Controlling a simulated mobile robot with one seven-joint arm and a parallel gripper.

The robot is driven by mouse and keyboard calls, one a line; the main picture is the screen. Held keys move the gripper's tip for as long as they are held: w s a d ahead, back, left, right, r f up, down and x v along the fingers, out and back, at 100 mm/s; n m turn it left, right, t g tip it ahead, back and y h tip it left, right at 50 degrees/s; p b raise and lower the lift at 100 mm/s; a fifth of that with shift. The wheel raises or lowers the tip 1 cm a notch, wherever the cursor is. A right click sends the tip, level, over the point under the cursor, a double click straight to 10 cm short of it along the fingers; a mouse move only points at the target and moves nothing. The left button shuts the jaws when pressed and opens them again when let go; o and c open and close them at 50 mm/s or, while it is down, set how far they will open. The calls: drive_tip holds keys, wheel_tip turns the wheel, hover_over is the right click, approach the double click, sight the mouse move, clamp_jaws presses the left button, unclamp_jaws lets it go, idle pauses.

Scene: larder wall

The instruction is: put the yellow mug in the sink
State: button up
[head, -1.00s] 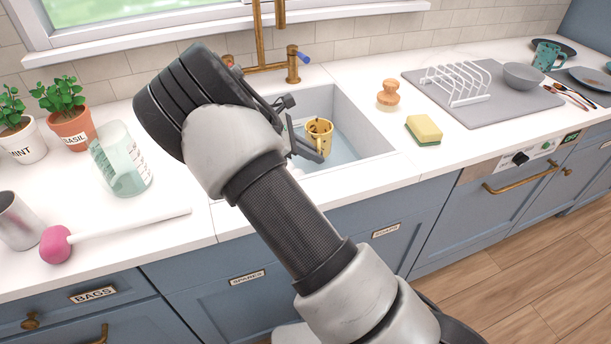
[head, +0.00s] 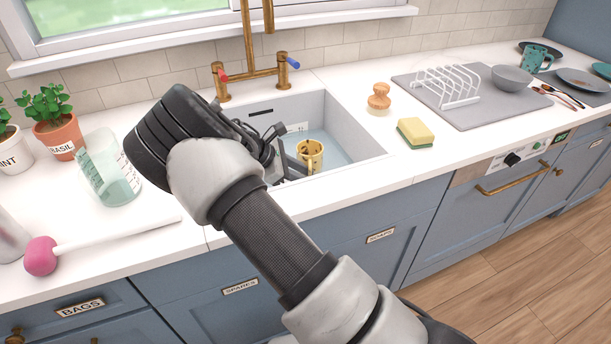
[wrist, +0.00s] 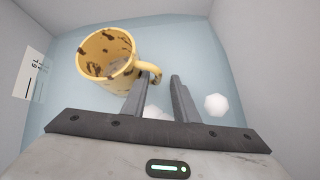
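The yellow mug (head: 310,156) has dark brown patches and is inside the sink (head: 352,137), apparently standing on its pale blue bottom. In the wrist view the mug (wrist: 103,60) shows its open top, with its handle turned toward my gripper. My gripper (wrist: 161,78) is open, its two fingers apart with a gap between them. The handle end is close to the left fingertip; I cannot tell whether they touch. In the head view my gripper is down in the sink, left of the mug, and my wrist partly hides it.
A brass tap (head: 252,75) stands behind the sink. A sponge (head: 415,132) and a wooden brush (head: 379,99) lie right of it. White lumps (wrist: 215,104) lie on the sink bottom.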

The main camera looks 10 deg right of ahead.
drive_tip(key=p+v, duration=0.2)
drive_tip(key=v, duration=0.9)
drive_tip(key=s+d+r+m+y, duration=0.3)
drive_tip(key=s+r+m+y, duration=0.15)
drive_tip(key=s+r, duration=0.3)
drive_tip(key=s+d+r+m+y, duration=0.35)
drive_tip(key=s+r+m, duration=0.2)
drive_tip(key=r, duration=0.25)
drive_tip(key=s+d+r+m+t, duration=0.1)
drive_tip(key=s+r+m+t, duration=0.1)
drive_tip(key=s, duration=0.7)
drive_tip(key=s+r+m+t+y, duration=0.1)
drive_tip(key=s+r+m, duration=0.3)
drive_tip(key=s, duration=0.4)
drive_tip(key=shift+s+d+r+m+t, duration=0.2)
drive_tip(key=shift+s+d+m+t, duration=0.2)
drive_tip(key=shift+m+t, duration=0.15)
wheel_tip(320, 180, up, 18)
drive_tip(key=p, duration=1.8)
drive_tip(key=shift+f, duration=0.2)
